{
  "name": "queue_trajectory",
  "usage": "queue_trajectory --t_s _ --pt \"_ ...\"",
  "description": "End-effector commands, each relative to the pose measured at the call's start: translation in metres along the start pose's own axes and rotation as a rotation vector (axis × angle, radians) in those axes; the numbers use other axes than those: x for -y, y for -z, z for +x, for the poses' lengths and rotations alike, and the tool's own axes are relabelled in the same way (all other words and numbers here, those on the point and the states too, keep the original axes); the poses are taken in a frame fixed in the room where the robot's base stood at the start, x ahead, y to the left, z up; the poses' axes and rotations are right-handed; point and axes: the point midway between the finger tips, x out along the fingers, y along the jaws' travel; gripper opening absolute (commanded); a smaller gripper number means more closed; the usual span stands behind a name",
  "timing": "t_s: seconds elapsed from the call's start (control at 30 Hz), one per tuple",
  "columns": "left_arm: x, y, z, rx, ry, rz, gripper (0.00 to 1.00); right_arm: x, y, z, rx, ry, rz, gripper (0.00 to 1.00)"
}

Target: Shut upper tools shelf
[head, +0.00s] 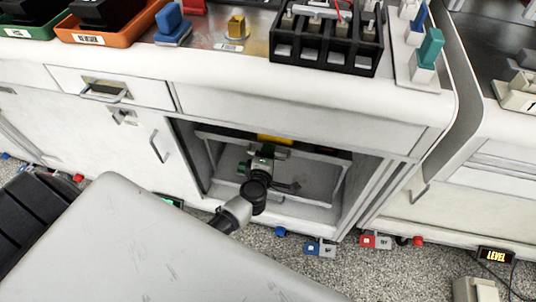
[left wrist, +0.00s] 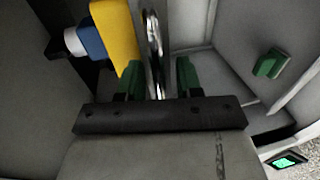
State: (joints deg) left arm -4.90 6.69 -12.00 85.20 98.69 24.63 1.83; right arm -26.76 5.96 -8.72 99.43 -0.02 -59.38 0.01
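The upper tools shelf (head: 210,135) is a grey tray or frame inside the open cabinet bay (head: 375,180); how far out it stands I cannot tell. My left gripper (head: 264,158) reaches into the bay at the shelf's front. In the left wrist view its two green fingertips (left wrist: 160,78) stand apart, with a shiny metal handle (left wrist: 154,40) and a thin grey panel between them. A gap shows between the handle and the right fingertip. A yellow thing (left wrist: 116,35) and a blue one (left wrist: 90,38) lie beside the panel. My right gripper is out of view.
The white counter (head: 230,98) above the bay carries a black breaker block (head: 325,40) and coloured parts. A closed drawer (head: 140,88) is at the left. Blue (head: 320,249) and red (head: 376,241) blocks lie on the speckled floor before the cabinet.

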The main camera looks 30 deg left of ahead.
Motion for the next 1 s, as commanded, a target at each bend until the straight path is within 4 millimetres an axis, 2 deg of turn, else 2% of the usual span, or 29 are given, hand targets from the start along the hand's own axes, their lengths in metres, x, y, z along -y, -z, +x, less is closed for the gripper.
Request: queue_trajectory --t_s 0.23,0.37,0.5,0.8,1.0 --pt "-0.001 0.000 -0.001 0.000 -0.001 0.000 0.36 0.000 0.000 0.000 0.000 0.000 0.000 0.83" --pt "0.000 0.000 -0.010 0.001 0.002 -0.001 0.36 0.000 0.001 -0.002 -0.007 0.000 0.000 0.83" --pt "-0.001 0.000 -0.034 0.001 0.003 0.000 0.36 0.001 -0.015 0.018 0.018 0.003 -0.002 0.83" --pt "-0.001 0.000 -0.090 0.001 0.001 0.000 0.36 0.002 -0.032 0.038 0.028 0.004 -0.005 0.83" --pt "-0.001 -0.001 -0.106 0.001 -0.002 0.000 0.36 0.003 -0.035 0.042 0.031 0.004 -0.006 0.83"
